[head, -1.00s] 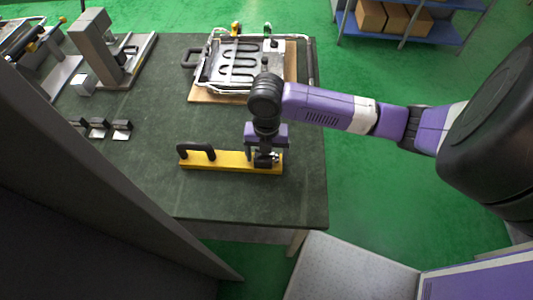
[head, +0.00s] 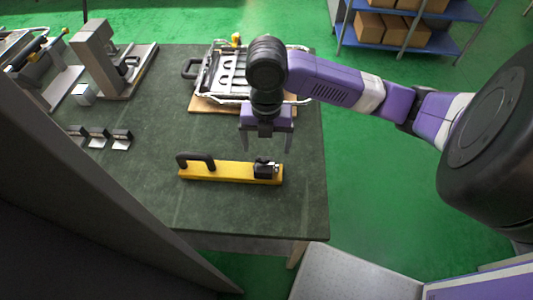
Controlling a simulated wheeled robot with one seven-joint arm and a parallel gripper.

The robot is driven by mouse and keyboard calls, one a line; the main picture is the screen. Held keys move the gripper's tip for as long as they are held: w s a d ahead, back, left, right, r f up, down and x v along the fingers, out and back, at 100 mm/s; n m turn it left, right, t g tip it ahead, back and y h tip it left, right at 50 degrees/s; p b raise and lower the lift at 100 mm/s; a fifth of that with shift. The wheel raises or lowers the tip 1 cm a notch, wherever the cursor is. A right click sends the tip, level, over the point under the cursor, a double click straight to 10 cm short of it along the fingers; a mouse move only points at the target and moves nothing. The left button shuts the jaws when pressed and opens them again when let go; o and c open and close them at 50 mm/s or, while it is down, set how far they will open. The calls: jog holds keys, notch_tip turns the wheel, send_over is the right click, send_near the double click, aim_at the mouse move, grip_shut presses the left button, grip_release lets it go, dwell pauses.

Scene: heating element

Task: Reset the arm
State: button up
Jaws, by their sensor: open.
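My gripper (head: 266,147) is in the head view, above the dark green table (head: 160,190). Its two fingers point down, spread apart, with nothing between them. My purple and white arm reaches in from the right. Below and in front of the gripper, a yellow bar (head: 222,172) lies on the table. The bar has a black handle (head: 196,160) at its left and a small black block (head: 266,169) at its right end. The gripper is apart from the bar.
A metal frame with a heating element (head: 220,75) lies on a wooden board behind my gripper, partly hidden by the arm. Several small metal blocks (head: 99,138) and a grey press-like device (head: 97,55) stand at the left. A blue shelf with boxes (head: 405,30) stands beyond the table.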

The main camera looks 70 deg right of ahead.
jog(key=shift+r, duration=0.8)
